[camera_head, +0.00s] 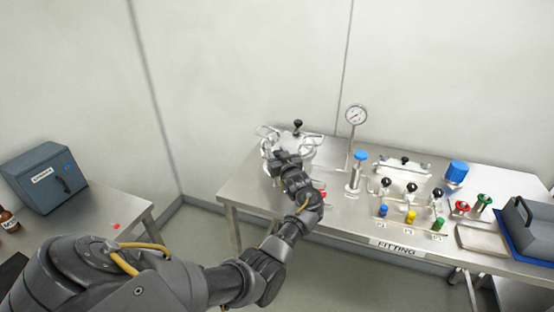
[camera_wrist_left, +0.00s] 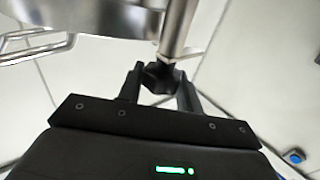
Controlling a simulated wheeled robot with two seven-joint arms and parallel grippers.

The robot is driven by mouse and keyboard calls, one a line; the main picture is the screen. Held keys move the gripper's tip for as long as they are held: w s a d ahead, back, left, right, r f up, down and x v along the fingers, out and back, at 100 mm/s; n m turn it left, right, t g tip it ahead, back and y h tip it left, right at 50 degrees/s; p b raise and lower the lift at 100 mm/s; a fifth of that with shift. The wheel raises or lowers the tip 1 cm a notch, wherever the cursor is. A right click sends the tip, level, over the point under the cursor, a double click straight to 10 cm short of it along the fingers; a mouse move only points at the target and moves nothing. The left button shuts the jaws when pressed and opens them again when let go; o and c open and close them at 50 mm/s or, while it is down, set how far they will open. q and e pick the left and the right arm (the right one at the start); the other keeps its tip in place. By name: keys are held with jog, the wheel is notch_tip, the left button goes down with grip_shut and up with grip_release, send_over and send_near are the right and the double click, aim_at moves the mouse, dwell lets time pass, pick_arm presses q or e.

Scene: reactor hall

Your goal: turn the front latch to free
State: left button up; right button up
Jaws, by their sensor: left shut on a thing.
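The steel reactor vessel (camera_head: 307,150) stands at the left end of the fitting bench, with a black knob (camera_head: 298,124) on its lid and bar handles around its rim. My left gripper (camera_head: 282,163) is at the vessel's near side and covers the front latch in the head view. In the left wrist view the gripper (camera_wrist_left: 160,85) is shut on the dark knob of the front latch (camera_wrist_left: 161,76), at the end of a steel rod. The vessel wall (camera_wrist_left: 95,15) is at the top left there. The latch's turn angle is hard to judge. My right gripper is out of view.
On the bench (camera_head: 243,190), right of the vessel, stand a pressure gauge (camera_head: 356,116), a blue-capped steel post (camera_head: 355,173), and a manifold with several black-knobbed valves and coloured fittings. A grey case (camera_head: 45,177) sits on the left table. Floor shows between the tables.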

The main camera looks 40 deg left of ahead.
pick_arm(q)
jog(key=shift+n+g+y+b, duration=0.4)
jog(key=shift+n+g+b, duration=0.1)
jog(key=shift+g, duration=0.2)
jog(key=shift+r, duration=0.1)
jog(key=o, duration=1)
jog(key=b+v, duration=0.2)
jog(key=v, duration=0.8)
jog(key=shift+d, duration=0.35)
jog(key=shift+s+a, duration=0.1)
jog(key=shift+s, duration=0.05)
